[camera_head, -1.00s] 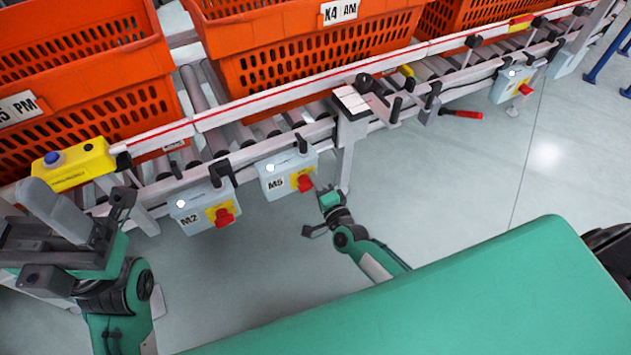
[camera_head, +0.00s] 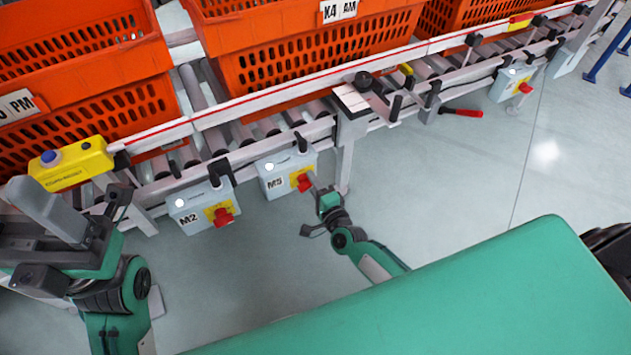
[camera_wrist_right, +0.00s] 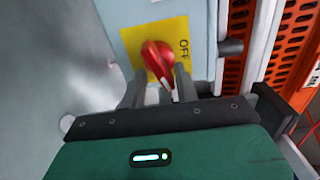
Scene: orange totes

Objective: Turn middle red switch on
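The middle red switch (camera_head: 304,183) is a red knob on a yellow plate, on the grey box marked M5 (camera_head: 275,184) under the conveyor rail. My right gripper (camera_head: 315,189) is at this knob from below right. In the right wrist view the knob (camera_wrist_right: 157,60) stands tilted on its plate, with OFF printed to its right. The right fingers (camera_wrist_right: 160,88) are apart, with the knob's lower end between their tips; whether they touch it is unclear. My left gripper (camera_head: 75,215) is at the far left, away from the switches; its finger opening is not clear.
A similar box marked M2 (camera_head: 203,209) hangs to the left, and another box (camera_head: 510,84) to the far right. A yellow box with a blue button (camera_head: 72,163) sits on the rail. Orange totes (camera_head: 310,60) stand on the rollers. The floor in front is clear.

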